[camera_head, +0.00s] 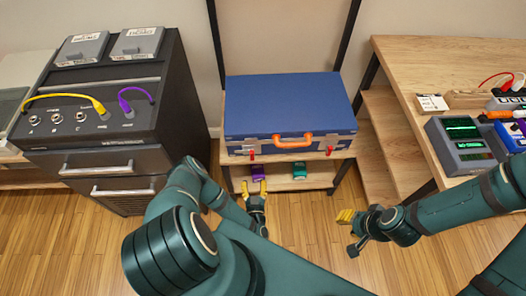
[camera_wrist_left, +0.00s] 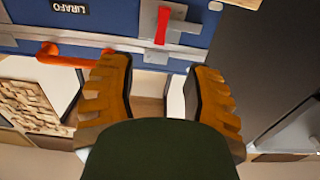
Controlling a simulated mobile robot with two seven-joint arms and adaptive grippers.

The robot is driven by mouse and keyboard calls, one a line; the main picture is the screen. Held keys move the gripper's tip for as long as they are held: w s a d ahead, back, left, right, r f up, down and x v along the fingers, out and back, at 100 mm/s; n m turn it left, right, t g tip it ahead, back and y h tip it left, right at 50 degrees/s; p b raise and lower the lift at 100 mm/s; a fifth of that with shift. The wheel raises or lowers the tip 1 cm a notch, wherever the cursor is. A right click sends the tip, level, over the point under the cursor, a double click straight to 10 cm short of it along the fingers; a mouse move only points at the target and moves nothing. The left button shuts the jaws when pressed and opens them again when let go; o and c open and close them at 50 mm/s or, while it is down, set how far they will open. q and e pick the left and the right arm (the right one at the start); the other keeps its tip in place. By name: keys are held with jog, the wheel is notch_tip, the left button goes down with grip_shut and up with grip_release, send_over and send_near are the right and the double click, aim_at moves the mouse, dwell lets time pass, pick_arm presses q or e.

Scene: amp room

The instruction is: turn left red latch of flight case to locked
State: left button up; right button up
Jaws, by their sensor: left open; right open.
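The blue flight case (camera_head: 290,104) sits closed on a wooden shelf unit, its orange handle (camera_head: 295,141) facing me. The left red latch (camera_head: 251,153) is on its front, left of the handle, and the right red latch (camera_head: 328,150) is on the other side. In the left wrist view the left red latch (camera_wrist_left: 162,25) is a narrow lever on a metal plate, roughly upright in the picture. My left gripper (camera_head: 255,187) is open and empty, in front of and below the left latch, apart from it. My right gripper (camera_head: 353,231) is empty and open, away from the case.
Below the case, the shelf holds a purple item (camera_head: 258,173) and a green item (camera_head: 299,171). A dark equipment cabinet (camera_head: 110,120) stands at left. A wooden table (camera_head: 440,65) with devices stands at right. Floor in front is clear apart from my arms.

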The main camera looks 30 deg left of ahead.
aim_at(252, 157)
pick_arm(q)
jog(key=b+x, duration=0.6)
jog(key=x, duration=0.2)
jog(key=shift+w+a+f+b, duration=0.15)
jog(key=shift+a+b, duration=0.1)
jog(key=shift+b, duration=0.15)
jog(key=x, duration=0.4)
jog(key=shift+w+a+r, duration=0.25)
jog(key=shift+w+a, duration=0.1)
jog(key=shift+w, duration=0.15)
grip_shut()
